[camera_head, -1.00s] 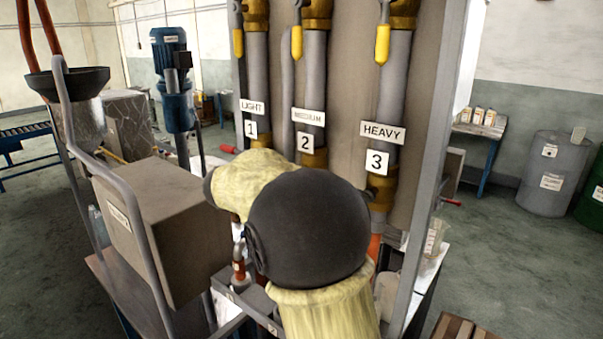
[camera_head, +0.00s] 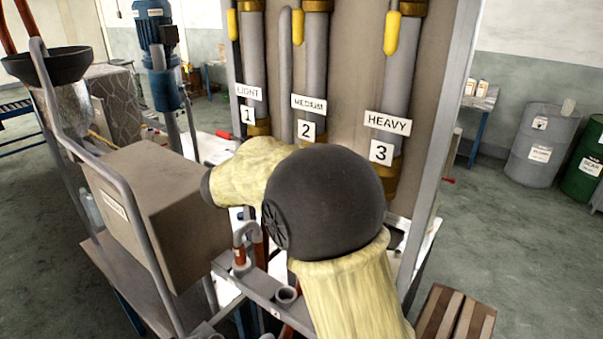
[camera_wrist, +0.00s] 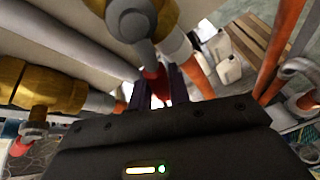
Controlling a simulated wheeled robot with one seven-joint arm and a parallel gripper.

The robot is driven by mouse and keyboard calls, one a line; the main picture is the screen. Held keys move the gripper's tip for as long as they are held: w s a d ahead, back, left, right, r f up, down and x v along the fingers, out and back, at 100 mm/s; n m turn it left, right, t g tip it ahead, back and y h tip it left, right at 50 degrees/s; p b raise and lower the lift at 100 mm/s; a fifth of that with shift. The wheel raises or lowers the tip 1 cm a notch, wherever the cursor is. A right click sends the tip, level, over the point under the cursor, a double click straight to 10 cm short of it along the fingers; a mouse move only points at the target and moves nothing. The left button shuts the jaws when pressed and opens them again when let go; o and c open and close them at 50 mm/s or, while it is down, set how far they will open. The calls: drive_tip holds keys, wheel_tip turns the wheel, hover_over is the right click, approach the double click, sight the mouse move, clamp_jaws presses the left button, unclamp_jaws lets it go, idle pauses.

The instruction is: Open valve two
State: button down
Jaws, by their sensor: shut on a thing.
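Three grey pipes with brass fittings stand on the panel in the head view. They are labelled LIGHT 1 (camera_head: 247,115), MEDIUM 2 (camera_head: 306,130) and HEAVY 3 (camera_head: 380,152). My arm covers the lower valves and my gripper there. In the wrist view my gripper (camera_wrist: 158,78) is shut on a red valve handle (camera_wrist: 157,88) below a brass valve (camera_wrist: 143,18). No number shows on this valve, so I cannot tell which it is from this view. Another brass valve (camera_wrist: 42,88) with a red handle (camera_wrist: 19,146) is at the left, apart from my gripper.
A grey box (camera_head: 165,205) in a tube frame stands left of my arm. A hooked pipe (camera_head: 243,240) and a small cup (camera_head: 287,295) are below it. Drums (camera_head: 541,145) stand at the right. A wooden pallet (camera_head: 455,318) lies at lower right, with open floor beyond.

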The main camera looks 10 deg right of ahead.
drive_tip(key=shift+s+d+n+g+h+p, duration=0.3)
drive_tip(key=shift+n+g+p, duration=0.1)
drive_tip(key=shift+n+p, duration=0.15)
drive_tip(key=shift+s+d+f+n+g+h+p, duration=0.25)
drive_tip(key=shift+s+d+n+g+h+p, duration=0.15)
drive_tip(key=shift+n+p, duration=0.2)
drive_tip(key=c, duration=1.3)
unclamp_jaws()
